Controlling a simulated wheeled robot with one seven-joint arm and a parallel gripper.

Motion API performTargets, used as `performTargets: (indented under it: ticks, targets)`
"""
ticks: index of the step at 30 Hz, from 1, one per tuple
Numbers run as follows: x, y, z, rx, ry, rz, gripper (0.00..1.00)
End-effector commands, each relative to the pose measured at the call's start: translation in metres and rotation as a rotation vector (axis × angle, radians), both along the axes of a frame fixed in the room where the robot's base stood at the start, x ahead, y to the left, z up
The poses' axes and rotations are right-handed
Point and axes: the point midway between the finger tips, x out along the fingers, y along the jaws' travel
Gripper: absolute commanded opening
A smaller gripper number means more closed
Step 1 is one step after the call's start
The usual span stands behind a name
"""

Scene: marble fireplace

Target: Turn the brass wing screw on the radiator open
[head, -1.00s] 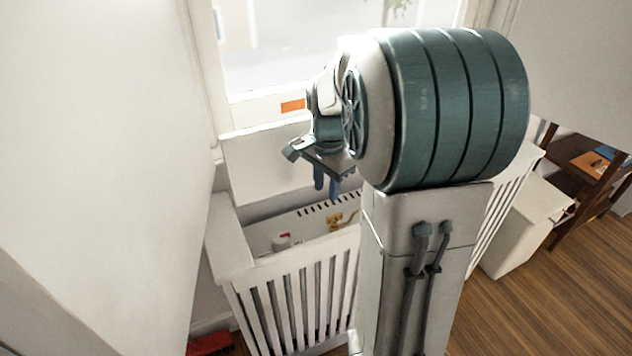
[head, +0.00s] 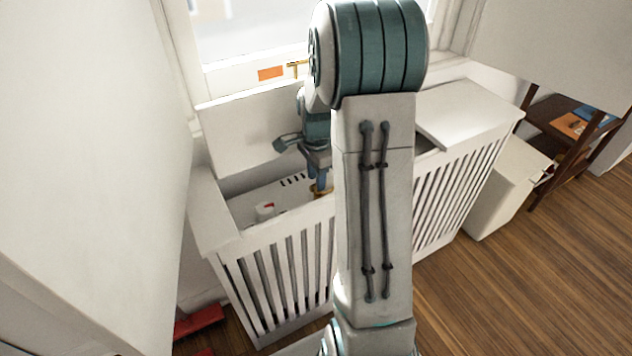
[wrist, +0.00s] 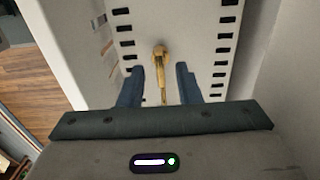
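The brass wing screw (wrist: 160,54) is on the white radiator (wrist: 203,17), near the middle of the wrist view. Its long narrow part points back toward my palm. My gripper (wrist: 159,68) is open, with one blue finger on each side of the screw and a visible gap to each. I cannot tell how deep the fingertips reach around it. In the head view my gripper (head: 317,178) is inside the opened radiator cover, and only a bit of brass (head: 319,191) shows by the fingers. My arm hides the rest.
The slatted white radiator cover (head: 285,285) surrounds the opening, with a raised panel (head: 240,140) at the back. A white valve with a red mark (head: 265,210) sits left of my gripper. A window is behind, and a white bin (head: 505,190) stands right.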

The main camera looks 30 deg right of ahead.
Motion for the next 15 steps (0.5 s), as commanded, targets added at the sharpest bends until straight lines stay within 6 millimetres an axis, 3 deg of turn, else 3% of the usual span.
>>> performTargets:
  ticks: [4,14,15]
  targets:
    - [0.0002,0.0004,-0.0124,0.001,0.0,0.001,0.31]
    - [0.0001,0.0002,-0.0145,0.0,-0.001,0.001,0.31]
    - [0.0001,0.0002,-0.0144,0.0,0.0,0.001,0.2]
